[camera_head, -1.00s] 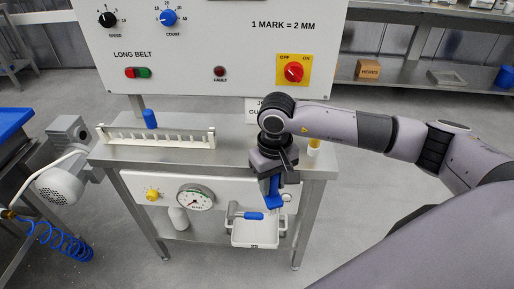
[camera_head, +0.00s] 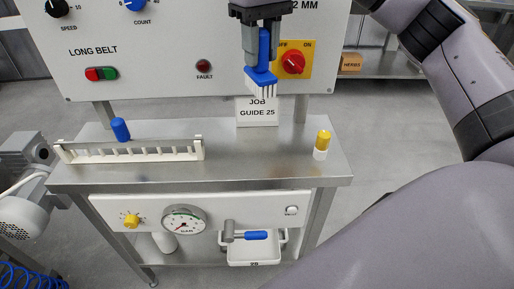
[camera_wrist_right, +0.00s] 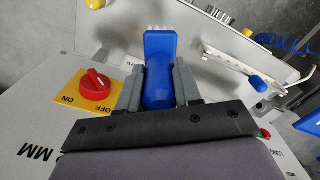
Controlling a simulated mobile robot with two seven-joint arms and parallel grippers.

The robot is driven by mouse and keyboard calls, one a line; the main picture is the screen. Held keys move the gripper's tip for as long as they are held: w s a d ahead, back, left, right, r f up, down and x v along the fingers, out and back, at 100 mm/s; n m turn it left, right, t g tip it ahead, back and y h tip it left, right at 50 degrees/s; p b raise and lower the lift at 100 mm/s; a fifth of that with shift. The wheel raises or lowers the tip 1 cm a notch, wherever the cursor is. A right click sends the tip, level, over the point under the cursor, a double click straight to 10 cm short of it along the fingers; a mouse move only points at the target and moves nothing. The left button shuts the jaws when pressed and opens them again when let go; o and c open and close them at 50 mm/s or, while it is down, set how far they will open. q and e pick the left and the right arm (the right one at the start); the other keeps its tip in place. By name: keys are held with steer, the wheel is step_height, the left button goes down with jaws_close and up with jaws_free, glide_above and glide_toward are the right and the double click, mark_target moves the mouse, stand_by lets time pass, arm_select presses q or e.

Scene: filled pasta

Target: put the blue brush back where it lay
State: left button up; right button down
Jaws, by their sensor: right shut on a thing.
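The blue brush (camera_head: 262,72) has a blue handle, a wide blue head and pale bristles. My right gripper (camera_head: 261,55) is shut on its handle, with the bristles pointing down, in front of the upright panel and above the metal table (camera_head: 232,172). In the right wrist view the brush (camera_wrist_right: 159,82) sits between the two grey fingers of my right gripper (camera_wrist_right: 159,85), its bristle end at the top. The brush is clear of the table, and in the head view its bristles overlap the top of the job card (camera_head: 258,114). My left gripper is not in view.
On the table stand a white slotted rack (camera_head: 130,153), a blue cylinder (camera_head: 120,129) and a yellow-capped bottle (camera_head: 322,144). A white tray (camera_head: 282,244) with a blue-handled tool (camera_head: 250,236) is below the front. The table's middle is clear. The panel bears a red switch (camera_head: 292,62).

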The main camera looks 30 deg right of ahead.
step_height(320, 180, down, 19)
steer(key=shift+r+b, duration=0.1)
steer(key=shift+b, duration=0.85)
steer(key=shift+f, duration=0.3)
steer(key=c, duration=0.8)
jaws_free()
steer(key=shift+r, duration=0.1)
steer(key=shift+r, duration=0.1)
